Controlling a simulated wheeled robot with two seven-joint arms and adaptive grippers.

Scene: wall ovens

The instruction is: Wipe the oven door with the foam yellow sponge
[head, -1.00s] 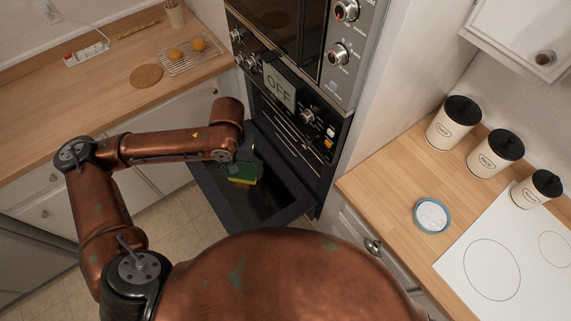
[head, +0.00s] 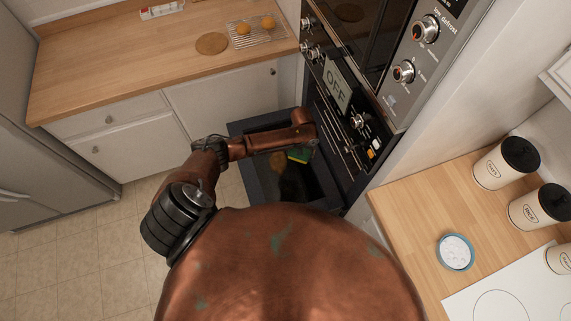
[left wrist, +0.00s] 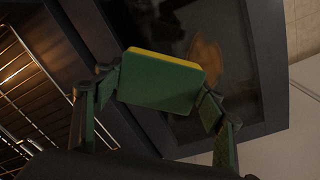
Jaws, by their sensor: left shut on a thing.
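The oven door (head: 250,175) is folded down open, its dark inner face up. A brown stain (head: 277,160) shows on its glass, and also in the left wrist view (left wrist: 206,60). The sponge (head: 299,155) has a green side and a yellow side. In the left wrist view, my left gripper (left wrist: 158,90) is shut on the sponge, one finger at each end. The green side faces the camera and a yellow edge shows beyond it. The sponge is over the door, beside the stain; I cannot tell whether it touches the glass. My right gripper is not in view.
The oven front with knobs and an "OFF" display (head: 336,86) rises behind the door. Oven racks (left wrist: 30,90) show in the left wrist view. Wooden counters stand left and right, with canisters (head: 506,162) on the right. The floor at the left is clear.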

